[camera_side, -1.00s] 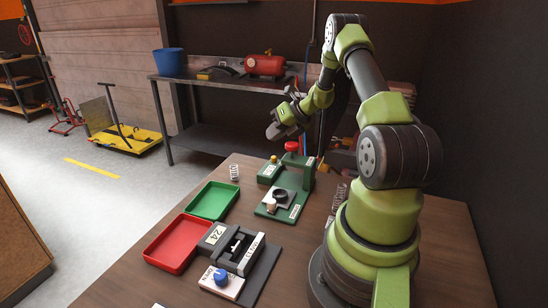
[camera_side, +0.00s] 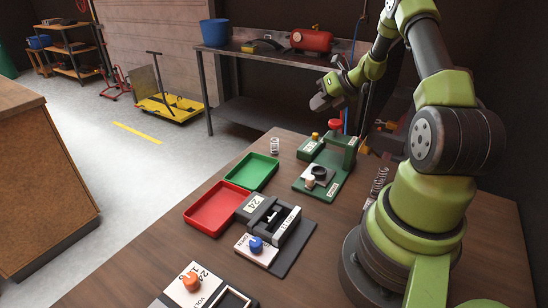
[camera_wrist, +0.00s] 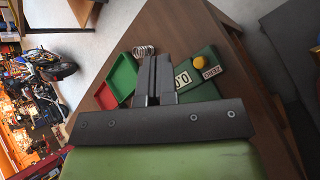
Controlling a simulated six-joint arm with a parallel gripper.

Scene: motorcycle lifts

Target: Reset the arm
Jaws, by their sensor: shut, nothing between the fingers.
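My green and black arm stands at the right of the table in the side view. My gripper (camera_side: 322,101) is raised above the far end of the table, near the green press-like fixture (camera_side: 340,150) and apart from it. In the wrist view my gripper (camera_wrist: 155,62) has its two dark fingers together, with nothing between them. The green fixture base (camera_wrist: 205,92) with a yellow button (camera_wrist: 199,62) lies below and to the right of the fingers there.
On the table are a green tray (camera_side: 262,160), a red tray (camera_side: 190,215), a grey clamp fixture (camera_side: 296,262) with a blue knob (camera_side: 256,244), a box with an orange knob (camera_side: 191,281), and a coil spring (camera_side: 274,146). A workbench (camera_side: 250,56) stands behind.

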